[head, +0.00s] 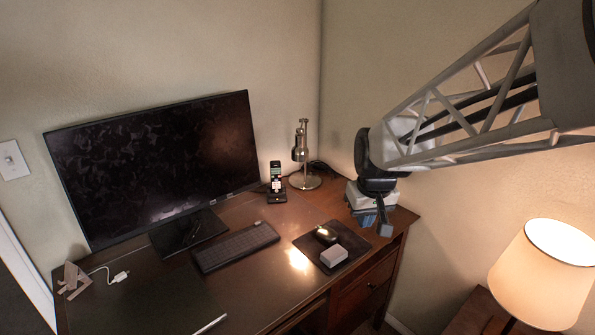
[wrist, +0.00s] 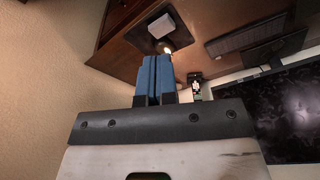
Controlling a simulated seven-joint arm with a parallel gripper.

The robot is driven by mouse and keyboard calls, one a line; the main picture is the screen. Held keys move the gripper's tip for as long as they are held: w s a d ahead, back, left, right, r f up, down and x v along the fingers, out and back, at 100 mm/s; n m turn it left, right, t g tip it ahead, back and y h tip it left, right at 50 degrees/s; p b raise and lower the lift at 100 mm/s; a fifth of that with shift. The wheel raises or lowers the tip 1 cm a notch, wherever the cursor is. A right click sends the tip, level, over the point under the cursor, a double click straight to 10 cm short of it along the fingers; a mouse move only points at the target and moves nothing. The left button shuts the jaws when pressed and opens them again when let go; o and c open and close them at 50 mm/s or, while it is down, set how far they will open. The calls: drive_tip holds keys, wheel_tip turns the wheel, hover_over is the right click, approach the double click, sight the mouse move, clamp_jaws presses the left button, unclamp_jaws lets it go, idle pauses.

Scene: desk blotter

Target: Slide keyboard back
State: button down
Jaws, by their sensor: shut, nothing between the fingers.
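The dark keyboard (head: 235,246) lies on the brown desk in front of the monitor stand, a little askew. It also shows in the wrist view at the upper right (wrist: 245,38). My gripper (head: 384,228) is at the desk's right side, above the surface and to the right of the mouse pad, well apart from the keyboard. In the wrist view its two blue fingers (wrist: 154,60) are together with nothing between them.
A black mouse pad (head: 318,262) holds a mouse (head: 325,235) and a pale box (head: 334,256). A monitor (head: 160,160), phone dock (head: 276,190) and metal lamp (head: 305,180) stand behind. A lit shaded lamp (head: 540,275) is at right.

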drive_tip(key=w+a+f+n, duration=0.3)
drive_tip(key=w+a+f, duration=0.95)
drive_tip(key=w, duration=0.35)
drive_tip(key=w+a+f, duration=0.3)
drive_tip(key=a+f, duration=0.1)
drive_tip(key=f, duration=0.1)
drive_tip(key=w+a+f+n, duration=0.1)
drive_tip(key=w+a+f, duration=0.1)
drive_tip(key=a+f, duration=0.2)
drive_tip(key=w+a+f+n, duration=0.1)
drive_tip(key=w+a+f, duration=0.2)
drive_tip(key=f, duration=0.4)
drive_tip(key=shift+w+a+g+y, duration=0.3)
drive_tip(key=shift+a+g, duration=0.1)
drive_tip(key=shift+a, duration=0.3)
